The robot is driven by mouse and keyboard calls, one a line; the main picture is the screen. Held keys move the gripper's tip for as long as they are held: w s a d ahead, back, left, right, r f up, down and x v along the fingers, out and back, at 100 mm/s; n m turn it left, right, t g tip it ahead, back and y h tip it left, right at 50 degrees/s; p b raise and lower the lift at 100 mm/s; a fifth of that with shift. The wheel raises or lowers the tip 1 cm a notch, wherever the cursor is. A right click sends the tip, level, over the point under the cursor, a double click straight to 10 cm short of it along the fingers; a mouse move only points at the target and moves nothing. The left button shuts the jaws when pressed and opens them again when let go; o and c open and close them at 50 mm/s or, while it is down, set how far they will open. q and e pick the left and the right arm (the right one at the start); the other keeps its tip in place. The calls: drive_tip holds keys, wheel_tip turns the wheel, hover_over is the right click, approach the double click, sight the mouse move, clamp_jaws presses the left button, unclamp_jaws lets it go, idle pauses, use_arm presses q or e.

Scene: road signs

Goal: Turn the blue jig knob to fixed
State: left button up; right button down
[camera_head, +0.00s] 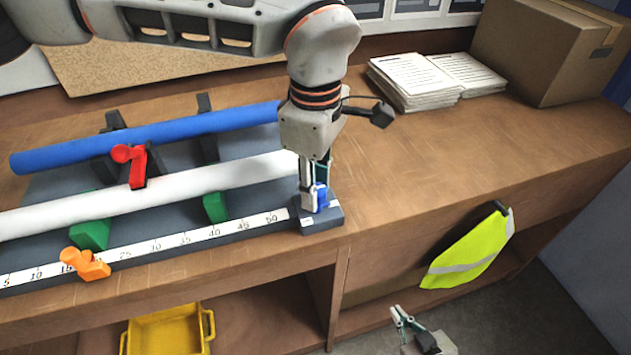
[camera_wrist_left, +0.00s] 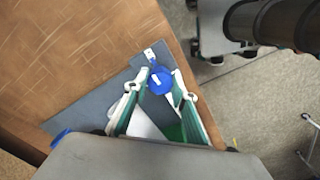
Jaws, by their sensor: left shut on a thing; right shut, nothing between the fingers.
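The blue jig knob (camera_head: 321,199) sits at the right end of the grey jig (camera_head: 322,217), by the end of the ruler strip. My left gripper (camera_head: 313,200) reaches down over it from above and is shut on it. In the left wrist view the round blue knob (camera_wrist_left: 161,80), with a white mark on top, lies between the two fingertips (camera_wrist_left: 160,88). A small white label beside the knob is too small to read. My right gripper (camera_head: 402,318) is shut and empty, low in front of the bench.
A blue tube (camera_head: 150,135) and a white tube (camera_head: 150,197) lie across the jig. A red clamp (camera_head: 136,165) and an orange stop (camera_head: 85,264) stand left. Paper stacks (camera_head: 415,82) and a cardboard box (camera_head: 545,50) are at back right. A yellow vest (camera_head: 468,250) hangs in front.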

use_arm(q)
drive_tip(key=shift+r+m, duration=0.1)
drive_tip(key=shift+m, duration=0.3)
drive_tip(key=o, duration=1.1)
wheel_tip(320, 180, up, 12)
drive_tip(key=shift+f, duration=0.1)
idle(0.4)
